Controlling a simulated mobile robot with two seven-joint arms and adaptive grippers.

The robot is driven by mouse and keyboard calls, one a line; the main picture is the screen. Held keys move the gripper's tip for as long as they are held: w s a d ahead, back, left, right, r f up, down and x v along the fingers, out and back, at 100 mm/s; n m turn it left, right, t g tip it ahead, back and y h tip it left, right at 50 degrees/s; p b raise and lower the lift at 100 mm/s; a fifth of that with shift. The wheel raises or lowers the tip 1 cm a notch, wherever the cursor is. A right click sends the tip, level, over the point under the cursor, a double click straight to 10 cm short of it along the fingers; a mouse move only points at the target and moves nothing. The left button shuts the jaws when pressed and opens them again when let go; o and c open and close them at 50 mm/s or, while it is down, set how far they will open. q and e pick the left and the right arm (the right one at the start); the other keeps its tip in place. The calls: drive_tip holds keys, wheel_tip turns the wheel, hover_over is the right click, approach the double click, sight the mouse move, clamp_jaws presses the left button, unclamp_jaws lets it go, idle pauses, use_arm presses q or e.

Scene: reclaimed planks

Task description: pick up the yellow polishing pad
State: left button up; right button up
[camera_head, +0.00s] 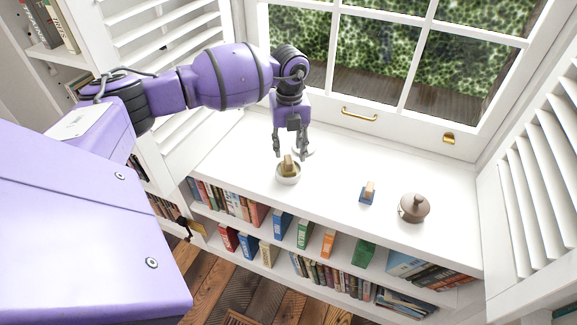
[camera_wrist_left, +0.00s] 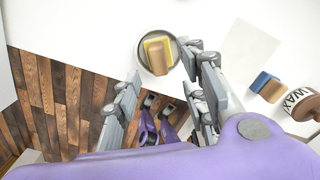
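The yellow polishing pad (camera_wrist_left: 152,43) has a wooden handle block and sits in a round, grey-rimmed dish (camera_wrist_left: 144,62). In the head view the pad's wooden part (camera_head: 288,162) rises out of the pale dish (camera_head: 288,180) on the white shelf top. My left gripper (camera_head: 290,152) points down above and just behind the dish. In the left wrist view my left gripper (camera_wrist_left: 170,72) has its fingers wide apart with nothing between them, and the pad lies beyond the fingertips. I see no contact with the pad.
A blue pad with a wooden handle (camera_head: 367,194) and a brown lidded wax jar (camera_head: 413,209) stand to the right. Bookshelves (camera_head: 300,232) lie below the top's front edge. The window (camera_head: 400,60) rises behind.

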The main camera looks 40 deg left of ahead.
sight(288, 158)
use_arm(q)
drive_tip(key=f, duration=0.5)
drive_tip(key=shift+w+a+f, duration=0.1)
drive_tip(key=shift+a+f, duration=0.1)
drive_tip(key=shift+f, duration=0.1)
clamp_jaws()
